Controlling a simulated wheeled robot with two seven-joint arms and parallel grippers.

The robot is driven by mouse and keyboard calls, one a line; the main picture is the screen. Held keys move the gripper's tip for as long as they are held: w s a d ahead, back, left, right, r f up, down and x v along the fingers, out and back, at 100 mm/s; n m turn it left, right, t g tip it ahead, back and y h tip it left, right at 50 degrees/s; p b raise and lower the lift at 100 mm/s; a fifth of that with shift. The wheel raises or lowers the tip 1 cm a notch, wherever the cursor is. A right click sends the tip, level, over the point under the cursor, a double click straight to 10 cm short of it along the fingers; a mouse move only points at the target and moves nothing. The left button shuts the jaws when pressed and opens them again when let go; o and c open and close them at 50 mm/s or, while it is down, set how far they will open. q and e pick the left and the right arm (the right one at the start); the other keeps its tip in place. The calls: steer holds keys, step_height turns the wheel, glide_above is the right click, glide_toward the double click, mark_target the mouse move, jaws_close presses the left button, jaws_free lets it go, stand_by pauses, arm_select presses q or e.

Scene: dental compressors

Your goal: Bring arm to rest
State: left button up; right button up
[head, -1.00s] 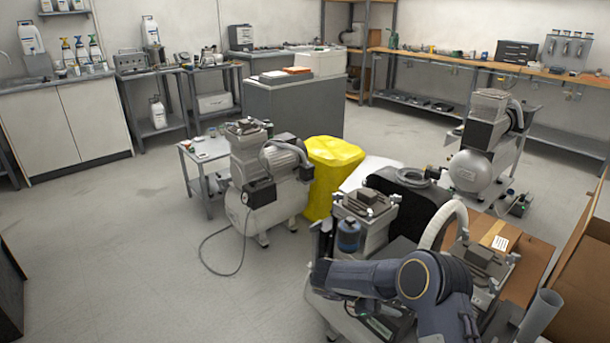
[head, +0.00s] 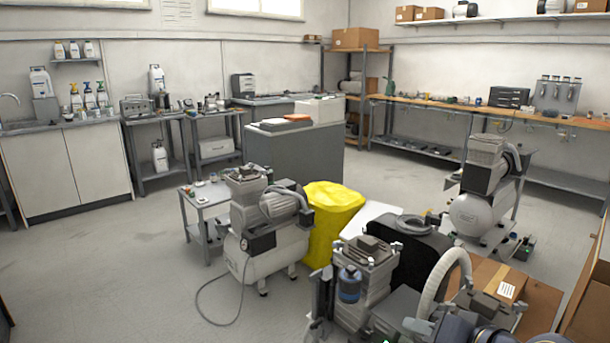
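Part of my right arm (head: 455,332), dark blue-grey, shows at the bottom edge of the head view, right of centre. It is in front of the nearest compressor unit (head: 372,252), which has a blue canister on its side. The fingers of my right gripper cannot be made out clearly, so I cannot tell whether it is open or shut. I see nothing clearly held. My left arm and gripper are not in view.
A grey compressor (head: 265,245) stands left of a yellow-covered bin (head: 332,215). Another compressor (head: 482,205) stands at the right. A pale ribbed hose (head: 440,283) and cardboard box (head: 540,298) lie close to my arm. Open floor (head: 110,270) is at the left.

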steer(key=s+f+n+g+h, duration=0.15)
steer(key=s+f, duration=0.25)
steer(key=s, duration=0.4)
steer(key=s+f+n+g+y, duration=0.1)
steer(key=s+f+g, duration=0.2)
steer(key=s+f, duration=0.35)
step_height(320, 180, up, 21)
steer(key=s+p, duration=0.2)
steer(key=p, duration=1.7)
steer(key=shift+s+d+h+p, duration=0.2)
steer(key=shift+d+h+p, duration=0.15)
steer(key=shift+d, duration=0.1)
